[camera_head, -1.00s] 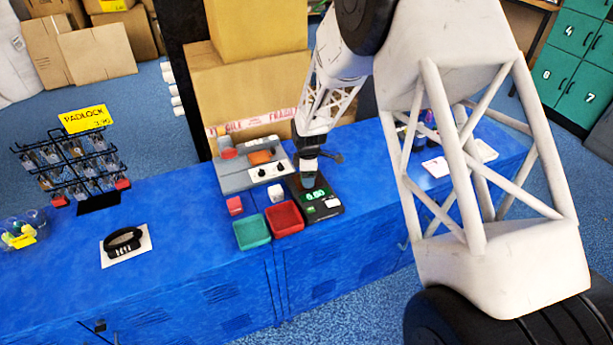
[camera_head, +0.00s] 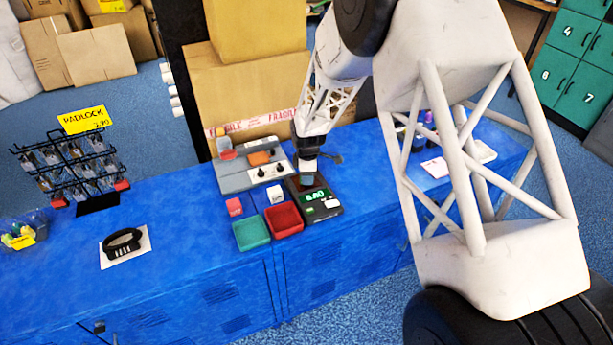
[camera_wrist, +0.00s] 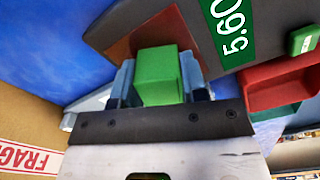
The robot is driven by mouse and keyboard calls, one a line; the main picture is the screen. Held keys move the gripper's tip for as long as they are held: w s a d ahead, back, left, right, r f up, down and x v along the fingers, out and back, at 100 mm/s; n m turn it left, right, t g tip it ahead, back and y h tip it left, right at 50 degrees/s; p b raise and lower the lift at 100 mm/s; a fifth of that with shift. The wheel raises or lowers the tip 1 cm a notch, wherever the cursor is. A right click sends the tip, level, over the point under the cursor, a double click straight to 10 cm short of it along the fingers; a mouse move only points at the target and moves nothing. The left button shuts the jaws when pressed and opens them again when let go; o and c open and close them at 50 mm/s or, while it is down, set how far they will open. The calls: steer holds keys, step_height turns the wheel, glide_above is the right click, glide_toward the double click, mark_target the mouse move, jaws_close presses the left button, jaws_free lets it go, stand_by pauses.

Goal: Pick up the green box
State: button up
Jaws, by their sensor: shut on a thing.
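The green box (camera_wrist: 158,75) sits between the two fingers of my gripper (camera_wrist: 158,85) in the wrist view, and the gripper is shut on it. Behind it lies the reddish-brown plate of the dark scale (camera_wrist: 118,38). In the head view my gripper (camera_head: 308,178) points down over the rear part of the scale (camera_head: 327,206). The green box is hard to make out there. A small gap to the plate cannot be judged.
A red tray (camera_head: 284,226) and a green tray (camera_head: 251,240) stand left of the scale. A red cube (camera_head: 234,207) and a white cube (camera_head: 276,194) lie behind them. A grey console (camera_head: 233,179) stands at the back. Blue counter is free towards the padlock (camera_head: 123,242).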

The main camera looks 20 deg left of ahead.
steer(key=shift+r, duration=0.2)
steer(key=shift+r, duration=0.9)
steer(key=shift+s+d+r, duration=0.2)
steer(key=shift+s+r, duration=0.1)
steer(key=shift+r, duration=0.45)
steer(key=s+d, duration=0.3)
steer(key=s, duration=0.1)
steer(key=s+d+r, duration=0.1)
steer(key=s+d, duration=0.1)
steer(key=s, duration=0.2)
steer(key=s+d, duration=0.3)
steer(key=s, duration=0.1)
steer(key=shift+s+d+r, duration=0.15)
steer(key=shift+s+d, duration=0.15)
steer(key=shift+d, duration=0.05)
steer(key=shift+a, duration=0.1)
steer(key=shift+w+a, duration=0.3)
steer(key=shift+a, duration=0.2)
steer(key=w+a+n, duration=0.2)
steer(key=w+a, duration=0.1)
steer(key=a, duration=0.6)
steer(key=w+a+n, duration=0.2)
steer(key=w+a, duration=0.1)
steer(key=a, duration=0.6)
steer(key=shift+a+n, duration=0.2)
steer(key=shift+n, duration=0.1)
steer(key=shift+w, duration=0.1)
